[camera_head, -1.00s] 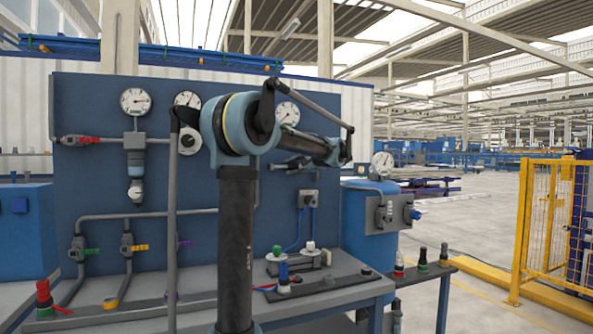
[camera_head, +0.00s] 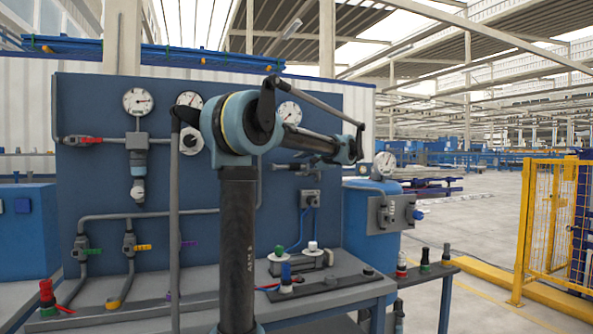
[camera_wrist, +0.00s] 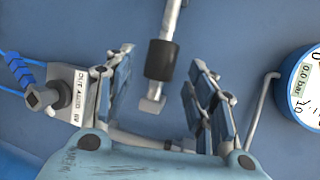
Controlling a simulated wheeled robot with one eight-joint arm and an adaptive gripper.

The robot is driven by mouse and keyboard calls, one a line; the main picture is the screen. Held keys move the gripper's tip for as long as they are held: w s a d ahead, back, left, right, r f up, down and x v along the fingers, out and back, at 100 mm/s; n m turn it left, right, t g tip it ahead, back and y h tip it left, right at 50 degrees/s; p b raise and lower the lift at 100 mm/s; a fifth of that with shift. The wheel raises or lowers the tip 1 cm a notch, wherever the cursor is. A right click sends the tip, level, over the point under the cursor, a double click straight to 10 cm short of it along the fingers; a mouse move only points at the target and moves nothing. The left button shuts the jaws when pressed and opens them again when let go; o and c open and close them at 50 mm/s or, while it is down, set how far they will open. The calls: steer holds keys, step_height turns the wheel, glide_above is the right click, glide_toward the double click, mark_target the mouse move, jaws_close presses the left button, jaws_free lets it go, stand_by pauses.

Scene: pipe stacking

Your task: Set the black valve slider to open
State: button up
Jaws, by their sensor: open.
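In the wrist view a black sleeve (camera_wrist: 161,60), likely the black valve slider, sits around a grey pipe stub with a pale square end piece. My gripper (camera_wrist: 162,63) is open, with one finger on each side of the sleeve and end piece. Gaps show on both sides, and I see no finger contact. In the head view the dark valve fitting (camera_head: 292,166) shows on the blue panel, partly hidden by my forearm. My gripper is hard to make out in that view.
A grey switch box (camera_wrist: 68,93) with a blue cable is left of the fingers in the wrist view. A gauge (camera_wrist: 305,75) and thin bent pipe are at right. A bench (camera_head: 340,288) with small fittings stands below the panel (camera_head: 95,180).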

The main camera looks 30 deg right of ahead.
steer(key=v, duration=0.8)
steer(key=shift+s, duration=0.15)
